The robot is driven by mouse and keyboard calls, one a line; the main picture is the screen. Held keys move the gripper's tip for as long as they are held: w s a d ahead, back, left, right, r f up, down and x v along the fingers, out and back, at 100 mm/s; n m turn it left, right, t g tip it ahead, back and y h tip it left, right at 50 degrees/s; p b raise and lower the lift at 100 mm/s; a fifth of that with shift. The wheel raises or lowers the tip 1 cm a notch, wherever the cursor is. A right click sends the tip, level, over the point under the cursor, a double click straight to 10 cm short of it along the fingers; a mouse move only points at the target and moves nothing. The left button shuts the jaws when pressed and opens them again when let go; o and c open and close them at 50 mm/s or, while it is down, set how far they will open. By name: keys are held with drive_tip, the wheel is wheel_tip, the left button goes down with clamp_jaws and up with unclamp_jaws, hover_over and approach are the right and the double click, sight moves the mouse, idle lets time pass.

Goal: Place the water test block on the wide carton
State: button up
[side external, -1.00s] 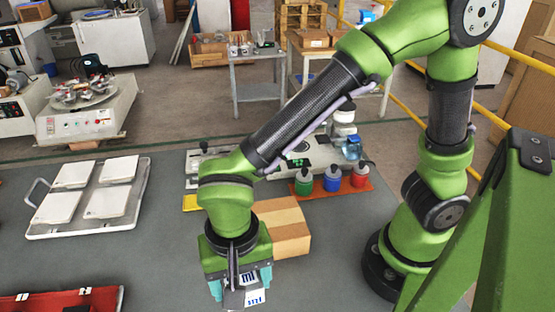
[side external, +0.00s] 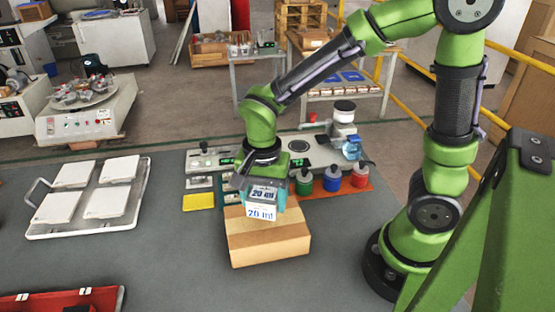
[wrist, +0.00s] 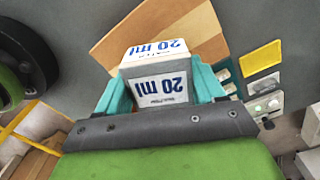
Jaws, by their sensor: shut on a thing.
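The water test block (side external: 261,212) is a white and grey block marked "20 ml". My gripper (side external: 262,197) is shut on it, with teal fingers on both sides. The block also fills the middle of the wrist view (wrist: 158,75), label readable. The wide carton (side external: 268,245) is a brown striped box on the grey table. The block is over the carton's back part; I cannot tell whether it touches the top. In the wrist view the carton (wrist: 125,40) shows behind the block, partly hidden by it.
Green, blue and red bottles (side external: 331,179) stand on an orange strip behind the carton to the right. A yellow pad (side external: 198,202) lies to the left. A tray of white tiles (side external: 88,196) is further left.

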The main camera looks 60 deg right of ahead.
sight(265, 210)
drive_tip(key=shift+f, duration=1.8)
drive_tip(key=o, duration=1.3)
drive_tip(key=shift+f, duration=0.15)
drive_tip(key=shift+o, duration=0.2)
wheel_tip(265, 210, up, 12)
drive_tip(key=shift+r, duration=0.15)
drive_tip(key=s+d+r+n+t+y, duration=0.2)
drive_tip(key=s+d+r+n+t, duration=0.3)
drive_tip(key=n, duration=0.4)
drive_tip(key=shift+s+d+r+n+t, duration=0.25)
drive_tip(key=shift+d+t, duration=0.2)
drive_tip(key=shift+t, duration=0.65)
